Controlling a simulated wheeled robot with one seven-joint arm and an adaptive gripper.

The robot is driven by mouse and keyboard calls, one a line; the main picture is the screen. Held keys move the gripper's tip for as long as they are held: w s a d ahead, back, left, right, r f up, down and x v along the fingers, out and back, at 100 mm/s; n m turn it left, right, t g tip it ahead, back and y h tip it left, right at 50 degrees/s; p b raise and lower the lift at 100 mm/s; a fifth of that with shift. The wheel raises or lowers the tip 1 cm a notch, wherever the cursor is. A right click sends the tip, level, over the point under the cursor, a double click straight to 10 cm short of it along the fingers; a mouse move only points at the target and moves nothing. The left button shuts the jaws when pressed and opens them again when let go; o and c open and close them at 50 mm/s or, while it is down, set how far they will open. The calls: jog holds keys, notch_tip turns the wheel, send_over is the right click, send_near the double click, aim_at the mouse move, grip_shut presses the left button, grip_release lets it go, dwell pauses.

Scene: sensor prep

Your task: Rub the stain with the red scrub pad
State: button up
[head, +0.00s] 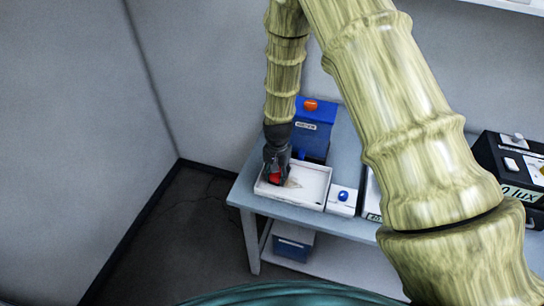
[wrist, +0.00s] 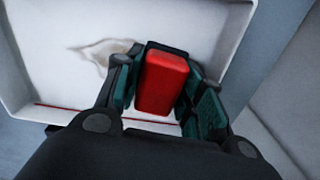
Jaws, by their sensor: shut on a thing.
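The red scrub pad (wrist: 162,82) is a red block held between the two fingers of my gripper (wrist: 165,88) in the wrist view. In the head view my gripper (head: 277,160) points down over the left part of a white tray (head: 312,200), with the red pad (head: 275,178) at its tips. The stain (wrist: 103,52) is a pale beige, irregular patch on the tray floor, left of the pad in the wrist view. In the head view the stain (head: 293,183) lies just right of the pad. I cannot tell whether the pad touches the tray floor.
The tray has raised walls and stands on a blue-grey table (head: 250,191). A blue box with an orange knob (head: 310,105) stands behind it. A white box with a blue button (head: 343,196) is right of the tray. A black device (head: 513,165) stands farther right.

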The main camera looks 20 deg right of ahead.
jog(key=shift+w+a+r+p, duration=0.1)
jog(key=shift+w+r+p, duration=0.15)
jog(key=shift+r, duration=0.3)
notch_tip(320, 180, up, 3)
jog(key=shift+s+f+p, duration=0.15)
jog(key=shift+p, duration=0.6)
notch_tip(320, 180, up, 2)
jog(key=shift+a+r+p, duration=0.1)
jog(key=shift+a+p, duration=0.05)
jog(key=shift+p, duration=0.55)
jog(key=shift+r+p, duration=0.55)
jog(key=shift+r, duration=0.45)
jog(key=shift+d+f, duration=0.1)
jog(key=shift+d, duration=0.1)
